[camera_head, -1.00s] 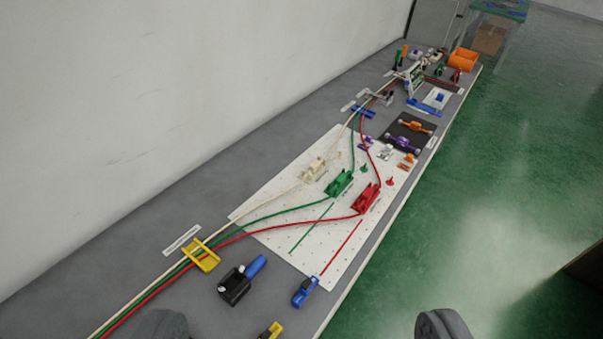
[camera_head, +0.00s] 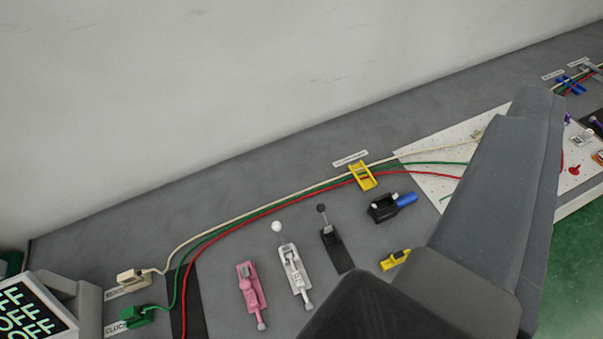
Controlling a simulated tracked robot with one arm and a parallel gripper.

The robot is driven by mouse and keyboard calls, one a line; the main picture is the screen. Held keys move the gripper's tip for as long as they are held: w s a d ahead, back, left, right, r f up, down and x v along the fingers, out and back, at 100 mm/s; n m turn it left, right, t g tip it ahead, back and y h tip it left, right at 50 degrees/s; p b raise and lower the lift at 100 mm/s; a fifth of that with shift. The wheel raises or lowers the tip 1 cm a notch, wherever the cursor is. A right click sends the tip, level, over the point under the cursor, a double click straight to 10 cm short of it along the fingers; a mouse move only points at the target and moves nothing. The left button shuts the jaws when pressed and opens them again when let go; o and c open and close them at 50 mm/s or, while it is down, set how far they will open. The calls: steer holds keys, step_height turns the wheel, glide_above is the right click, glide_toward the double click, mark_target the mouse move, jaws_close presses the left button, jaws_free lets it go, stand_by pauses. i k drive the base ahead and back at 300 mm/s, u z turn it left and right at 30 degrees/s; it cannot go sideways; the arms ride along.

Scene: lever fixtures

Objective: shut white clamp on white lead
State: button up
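The white lead (camera_head: 240,212) runs from a cream plug at the lower left along the bench, through a yellow guide, to the white board. A cream-white clamp (camera_head: 478,134) on that board is mostly hidden behind my arm (camera_head: 490,210), so its jaw position cannot be told. A separate white toggle clamp (camera_head: 293,268) lies on the bench in front, apart from the lead, with a white ball (camera_head: 277,227) at its far end. My gripper's fingertips do not show; only large grey parts of my arm fill the lower right.
Green (camera_head: 215,228) and red (camera_head: 193,262) leads run beside the white one through the yellow guide (camera_head: 362,176). Pink (camera_head: 250,288), black (camera_head: 335,250) and yellow (camera_head: 394,260) fixtures and a black-and-blue one (camera_head: 388,207) stand in front. A screen (camera_head: 30,312) is lower left.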

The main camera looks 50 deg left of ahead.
mark_target(276, 226)
steer(key=u, duration=1.85)
steer(key=k, duration=0.9)
steer(key=z, duration=0.3)
steer(key=i, duration=1)
steer(key=u, duration=0.1)
